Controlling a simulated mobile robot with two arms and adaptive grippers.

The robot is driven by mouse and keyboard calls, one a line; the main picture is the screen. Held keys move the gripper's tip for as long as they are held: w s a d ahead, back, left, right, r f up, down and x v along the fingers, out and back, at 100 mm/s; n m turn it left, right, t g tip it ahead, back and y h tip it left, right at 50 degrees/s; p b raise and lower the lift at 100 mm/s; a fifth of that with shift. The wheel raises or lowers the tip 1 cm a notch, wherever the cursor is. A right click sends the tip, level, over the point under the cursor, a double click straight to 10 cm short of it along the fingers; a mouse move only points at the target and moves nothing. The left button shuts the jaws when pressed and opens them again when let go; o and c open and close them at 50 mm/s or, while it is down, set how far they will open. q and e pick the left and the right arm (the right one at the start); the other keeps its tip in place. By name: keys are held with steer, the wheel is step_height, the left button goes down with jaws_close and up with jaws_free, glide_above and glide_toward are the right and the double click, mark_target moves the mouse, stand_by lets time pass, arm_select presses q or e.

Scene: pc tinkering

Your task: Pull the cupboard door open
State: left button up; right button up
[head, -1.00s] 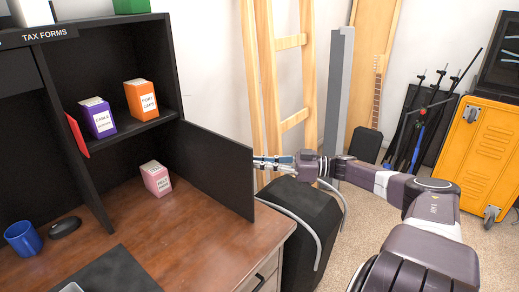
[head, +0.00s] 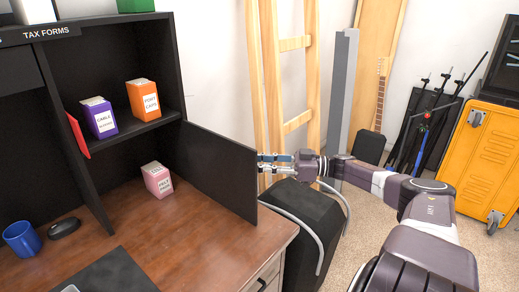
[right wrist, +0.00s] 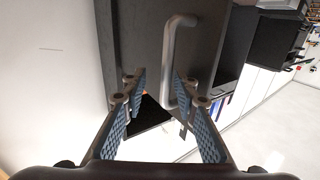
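The cupboard door (head: 215,165) is a dark flat panel at the right end of the desk's black cupboard. It stands swung out, with the lower shelf space behind it visible. My right gripper (head: 272,162) is at the door's free edge, on the outer side. In the right wrist view, my right gripper (right wrist: 158,80) has its two fingers spread apart. A light grey bar handle (right wrist: 173,55) on the dark door (right wrist: 135,40) shows beyond them, partly behind the right-hand finger. I cannot tell whether that finger touches it. My left gripper is not in view.
Purple (head: 101,120) and orange (head: 142,99) boxes stand on the cupboard shelf. A pink box (head: 157,181), blue mug (head: 22,239) and mouse (head: 64,228) are on the wooden desk (head: 190,235). A black case (head: 305,220) and wooden ladder (head: 270,90) stand close by the arm.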

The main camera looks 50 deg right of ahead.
steer(key=v, duration=1.2)
stand_by(0.4)
